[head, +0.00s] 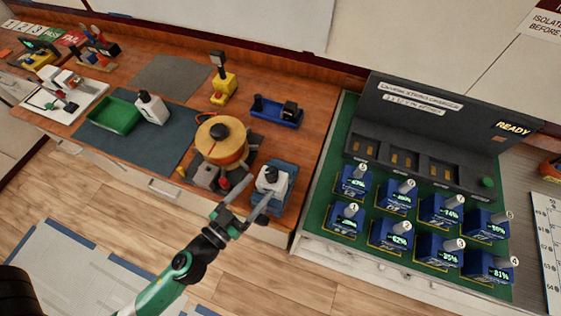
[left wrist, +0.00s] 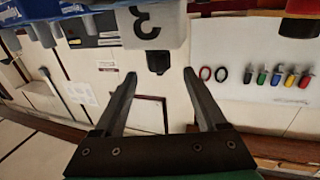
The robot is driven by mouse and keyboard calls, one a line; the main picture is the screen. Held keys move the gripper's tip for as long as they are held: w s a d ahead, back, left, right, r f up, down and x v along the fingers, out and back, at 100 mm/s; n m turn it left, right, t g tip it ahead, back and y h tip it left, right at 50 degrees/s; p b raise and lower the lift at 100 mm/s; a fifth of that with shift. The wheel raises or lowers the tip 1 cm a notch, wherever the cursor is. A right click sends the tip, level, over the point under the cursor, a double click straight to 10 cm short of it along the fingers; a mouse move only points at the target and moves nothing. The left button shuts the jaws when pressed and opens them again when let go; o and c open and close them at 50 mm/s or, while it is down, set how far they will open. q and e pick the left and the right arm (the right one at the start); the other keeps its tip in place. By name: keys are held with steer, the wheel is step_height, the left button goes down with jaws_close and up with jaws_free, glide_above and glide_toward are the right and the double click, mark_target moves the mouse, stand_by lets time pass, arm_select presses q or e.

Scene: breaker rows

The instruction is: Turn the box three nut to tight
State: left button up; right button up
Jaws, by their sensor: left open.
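In the head view, the blue box three (head: 434,254) stands in the front row on the green mat, with a pale nut marked 3 (head: 458,245) on top. Its lit display seems to read 35%; the nut's tightness cannot be told. My left gripper (head: 257,198) is open and empty, well left of that box, beside a white bottle (head: 271,180) on a blue base. In the left wrist view, a pale body marked 3 (left wrist: 150,22) hangs upside down with a black cap (left wrist: 158,62) just beyond the open fingertips (left wrist: 159,77). My right gripper is not in view.
Several other numbered blue boxes stand close around box three. A dark console (head: 455,125) reading READY stands behind them. Left on the bench are a yellow round device (head: 222,145), a blue tray (head: 277,112) and a green tray (head: 115,115). A gap separates bench and green mat.

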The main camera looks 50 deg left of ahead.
mark_target(276, 168)
arm_select(q)
steer(key=w, duration=0.3)
steer(key=w+p, duration=0.1)
steer(key=w, duration=0.1)
steer(key=w+a+p, duration=0.1)
steer(key=w, duration=0.2)
steer(key=shift+w+r, duration=0.2)
steer(key=shift+w, duration=0.15)
steer(key=shift+w+a+f, duration=0.1)
steer(key=shift+w, duration=0.35)
jaws_close()
